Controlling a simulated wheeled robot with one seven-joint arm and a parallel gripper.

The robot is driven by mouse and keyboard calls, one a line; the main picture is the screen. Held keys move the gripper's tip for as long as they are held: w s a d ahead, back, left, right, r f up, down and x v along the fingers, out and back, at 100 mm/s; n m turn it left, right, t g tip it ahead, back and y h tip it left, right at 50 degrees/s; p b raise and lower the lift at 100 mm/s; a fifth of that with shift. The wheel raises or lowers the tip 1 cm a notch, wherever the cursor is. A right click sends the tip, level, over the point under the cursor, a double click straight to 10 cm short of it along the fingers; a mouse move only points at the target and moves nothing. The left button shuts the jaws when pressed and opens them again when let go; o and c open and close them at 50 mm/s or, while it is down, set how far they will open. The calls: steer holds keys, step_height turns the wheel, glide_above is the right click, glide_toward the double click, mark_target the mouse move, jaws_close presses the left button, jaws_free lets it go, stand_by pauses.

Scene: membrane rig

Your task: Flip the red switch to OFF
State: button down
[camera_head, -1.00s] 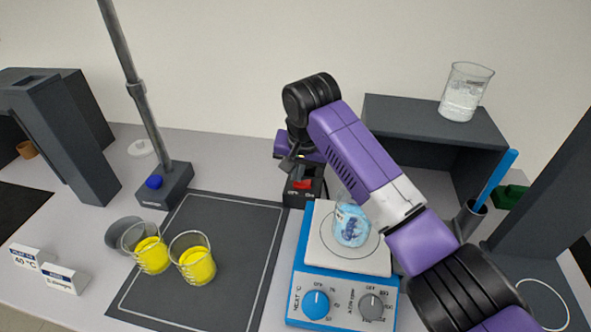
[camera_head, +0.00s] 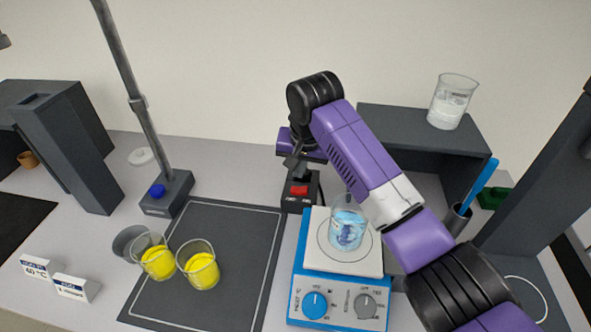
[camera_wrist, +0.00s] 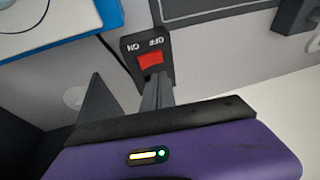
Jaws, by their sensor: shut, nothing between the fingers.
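The red switch (camera_head: 299,190) sits on a small black box behind the blue hotplate. In the wrist view the red rocker (camera_wrist: 150,61) shows beside its ON and OFF labels, which appear upside down. I cannot tell which side of the rocker is pressed. My gripper (camera_head: 292,170) is shut and empty, pointing down at the back of the switch box. In the wrist view my gripper's fingertips (camera_wrist: 158,82) lie very close to the rocker's near edge. I cannot tell whether they touch it.
The hotplate (camera_head: 311,258) stands in front of the switch and carries a beaker of blue liquid (camera_head: 347,230). Two beakers of yellow liquid (camera_head: 158,262) stand on the dark mat (camera_head: 235,225) to the left. A stand base (camera_head: 166,193) is farther left. A grey shelf (camera_head: 410,130) stands at right.

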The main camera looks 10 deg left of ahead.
step_height(320, 180, up, 10)
steer(key=s+a+b, duration=0.2)
steer(key=shift+s+f, duration=0.15)
steer(key=shift+s, duration=0.25)
steer(key=shift+a, duration=0.1)
